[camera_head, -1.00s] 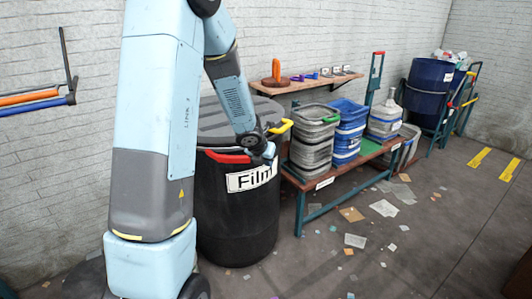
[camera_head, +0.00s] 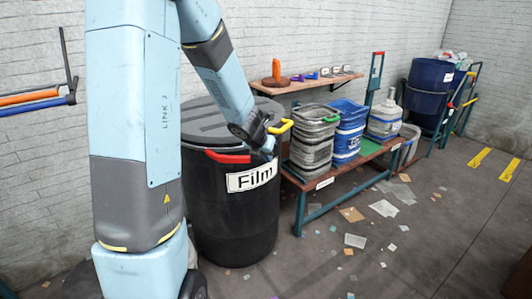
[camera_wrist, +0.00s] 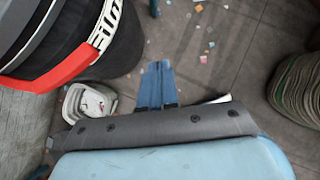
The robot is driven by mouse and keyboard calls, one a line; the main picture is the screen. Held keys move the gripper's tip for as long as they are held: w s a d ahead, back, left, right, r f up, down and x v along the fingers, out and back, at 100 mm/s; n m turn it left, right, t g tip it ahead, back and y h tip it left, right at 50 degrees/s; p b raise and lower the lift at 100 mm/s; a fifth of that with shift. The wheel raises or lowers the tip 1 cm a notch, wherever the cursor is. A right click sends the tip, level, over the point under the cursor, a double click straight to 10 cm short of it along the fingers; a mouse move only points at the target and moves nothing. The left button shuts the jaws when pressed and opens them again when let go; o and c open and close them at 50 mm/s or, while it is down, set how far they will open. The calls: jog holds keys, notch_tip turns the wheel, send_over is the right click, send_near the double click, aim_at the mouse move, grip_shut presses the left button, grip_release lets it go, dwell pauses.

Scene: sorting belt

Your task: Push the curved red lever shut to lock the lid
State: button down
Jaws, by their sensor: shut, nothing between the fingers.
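A black barrel (camera_head: 235,215) with a white "Film" label stands left of the bench, a dark lid (camera_head: 215,120) on top. The curved red lever (camera_head: 228,158) lies along the rim at the front, left of my gripper; it also shows in the wrist view (camera_wrist: 62,72) at the left. A yellow handle (camera_head: 281,127) sticks out at the lid's right side. My gripper (camera_head: 267,149) is at the barrel's right front edge, partly hidden by my wrist. In the wrist view my blue fingers (camera_wrist: 157,72) are together and empty, apart from the lever. Contact with the barrel cannot be told.
A bench (camera_head: 335,174) with stacked grey bins (camera_head: 311,150) and blue bins (camera_head: 347,135) stands close to the right. A small shelf (camera_head: 305,83) hangs behind. Scraps litter the floor (camera_head: 330,250), otherwise open in front. A white container (camera_wrist: 88,102) shows in the wrist view.

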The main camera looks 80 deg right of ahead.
jog(key=shift+s+v, duration=0.1)
jog(key=shift+v, duration=0.6)
jog(key=shift+s+v, duration=0.15)
jog(key=shift+v, duration=0.5)
jog(key=shift+a, duration=0.1)
jog(key=w+a+r+m+t, duration=0.1)
jog(key=w+a+r+m, duration=0.2)
jog(key=w, duration=0.6)
jog(key=w+a+r+m+t, duration=0.1)
jog(key=w+a+r, duration=0.2)
jog(key=w+r, duration=0.35)
jog(key=w+a+r+m+t, duration=0.2)
jog(key=w+a+r+m, duration=0.2)
jog(key=w+a, duration=0.85)
jog(key=a+r+m+t+y, duration=0.2)
jog(key=a+m+y, duration=0.1)
jog(key=a, duration=1.5)
jog(key=w+a+r+m+t+y, duration=0.1)
jog(key=a+r+m+y, duration=0.2)
jog(key=a, duration=1.5)
jog(key=shift+r+m+t+y, duration=0.3)
jog(key=shift+m+t, duration=0.1)
jog(key=shift+m, duration=0.4)
